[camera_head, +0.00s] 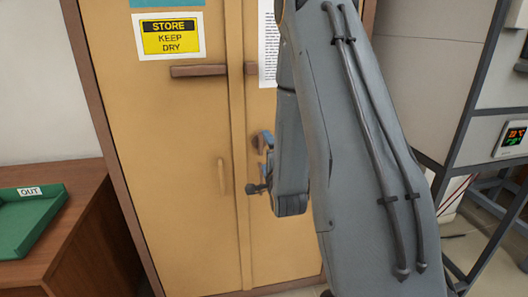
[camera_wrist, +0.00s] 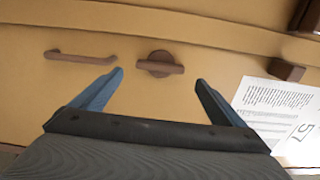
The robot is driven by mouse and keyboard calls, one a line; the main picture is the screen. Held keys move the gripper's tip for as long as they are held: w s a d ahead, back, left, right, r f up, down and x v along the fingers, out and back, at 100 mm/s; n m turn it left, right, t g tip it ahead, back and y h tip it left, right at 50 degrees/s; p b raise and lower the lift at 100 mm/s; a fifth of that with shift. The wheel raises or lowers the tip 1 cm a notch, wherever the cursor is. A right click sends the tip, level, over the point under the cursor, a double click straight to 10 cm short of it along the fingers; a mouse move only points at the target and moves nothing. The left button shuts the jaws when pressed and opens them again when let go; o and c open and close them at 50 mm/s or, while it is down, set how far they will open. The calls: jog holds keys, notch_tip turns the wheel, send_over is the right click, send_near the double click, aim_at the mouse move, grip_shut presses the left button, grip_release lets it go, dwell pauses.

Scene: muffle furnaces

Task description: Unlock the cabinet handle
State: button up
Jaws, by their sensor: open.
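The tan cabinet (camera_head: 165,120) has two doors. On its right door a brown round knob with a crossbar (camera_wrist: 160,64) shows in the wrist view; it also shows partly in the head view (camera_head: 261,139), mostly behind my gripper. The crossbar lies about along the line of a brown pull handle (camera_wrist: 80,55) on the same door. My gripper (camera_wrist: 159,77) is open and empty. Its two blue fingers stand apart on either side of the knob in the picture, with the knob slightly beyond the tips. I cannot tell whether they touch it.
A brown bar (camera_head: 200,71) crosses the left door near a brown bracket (camera_head: 250,68). A second pull handle (camera_head: 221,175) sits lower. A paper (camera_wrist: 275,115) hangs on the right door. A desk with a green tray (camera_head: 30,215) stands left, a metal rack (camera_head: 455,145) right.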

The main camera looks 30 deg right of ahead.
jog(key=shift+v, duration=1.35)
jog(key=s+a+f+n+g+y, duration=0.2)
jog(key=s+a+f+n+g, duration=0.2)
jog(key=a+n+g, duration=0.15)
jog(key=s+a+f+n+g+y, duration=0.2)
jog(key=s+a+f+n+g, duration=0.15)
jog(key=a+n, duration=0.3)
jog(key=s+a+n+g, duration=0.3)
jog(key=s+n+g, duration=0.1)
jog(key=s, duration=0.4)
jog(key=s+a+r+n+g+y, duration=0.1)
jog(key=s+a+n+g, duration=0.2)
jog(key=s, duration=0.6)
jog(key=shift+s+a+r+n+g, duration=0.15)
jog(key=shift+a+r+n+g, duration=0.2)
jog(key=shift+n, duration=0.85)
jog(key=shift+d+f, duration=0.1)
jog(key=shift+d, duration=0.05)
